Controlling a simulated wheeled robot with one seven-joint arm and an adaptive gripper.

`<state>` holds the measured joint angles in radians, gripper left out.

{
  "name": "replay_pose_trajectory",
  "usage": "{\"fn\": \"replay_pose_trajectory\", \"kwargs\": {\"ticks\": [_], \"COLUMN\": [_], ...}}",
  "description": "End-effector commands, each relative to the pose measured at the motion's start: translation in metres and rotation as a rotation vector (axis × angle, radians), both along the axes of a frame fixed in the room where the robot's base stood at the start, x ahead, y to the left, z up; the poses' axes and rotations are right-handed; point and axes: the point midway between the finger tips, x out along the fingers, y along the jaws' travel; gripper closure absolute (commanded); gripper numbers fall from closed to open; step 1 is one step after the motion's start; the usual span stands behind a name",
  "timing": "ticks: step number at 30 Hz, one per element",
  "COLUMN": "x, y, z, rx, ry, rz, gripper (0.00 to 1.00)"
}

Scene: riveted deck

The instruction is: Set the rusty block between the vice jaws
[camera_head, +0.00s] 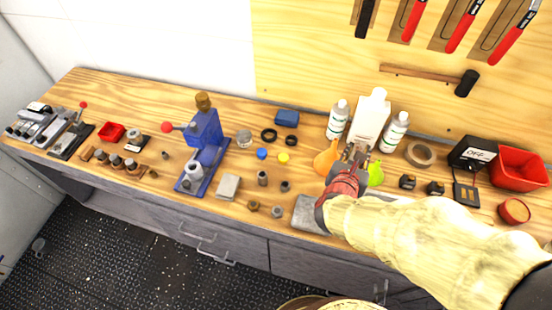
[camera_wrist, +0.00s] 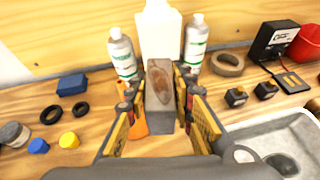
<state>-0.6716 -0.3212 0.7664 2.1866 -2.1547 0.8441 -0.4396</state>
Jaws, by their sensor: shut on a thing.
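My gripper (camera_head: 356,156) is shut on the rusty block (camera_wrist: 160,88), a grey block with a brown rust patch on its top face. The wrist view shows the block upright between the two finger pads. In the head view the block is mostly hidden by my gripper, in front of the white bottles. I cannot pick out the vice jaws for sure. A pale grey metal piece (camera_wrist: 262,132) with a dark hollow shows at the lower right of the wrist view, cut by the edge. A grey slab (camera_head: 308,214) lies partly behind my gripper in the head view.
White bottles (camera_head: 369,115) stand just behind the block. An orange funnel (camera_head: 325,159) and a green one (camera_head: 376,174) are close beside it. A blue press (camera_head: 205,135), small cylinders and caps fill the left bench. A tape roll (camera_head: 420,154) and red bin (camera_head: 520,167) are right.

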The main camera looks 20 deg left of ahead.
Motion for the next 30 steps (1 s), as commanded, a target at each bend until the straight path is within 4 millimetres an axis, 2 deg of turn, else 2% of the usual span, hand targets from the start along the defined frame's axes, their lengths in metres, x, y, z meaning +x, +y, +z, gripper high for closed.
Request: {"fn": "replay_pose_trajectory", "kwargs": {"ticks": [1,7,12,17,20,22,30], "x": [-0.014,-0.065,-0.098,-0.114,-0.113,-0.106,-0.054], "y": [0.015,0.051,0.067,0.072,0.075,0.079,0.103], "z": [-0.003,-0.012,-0.018,-0.021,-0.025,-0.03,-0.057], "rx": [0.001,-0.003,-0.01,-0.014,-0.015,-0.016,-0.016], "ry": [-0.003,-0.001,0.002,0.002,0.002,0.004,0.004], "rz": [0.029,0.108,0.157,0.18,0.182,0.181,0.179], "gripper": [1.0,1.0,1.0,1.0,1.0,1.0,1.0]}}
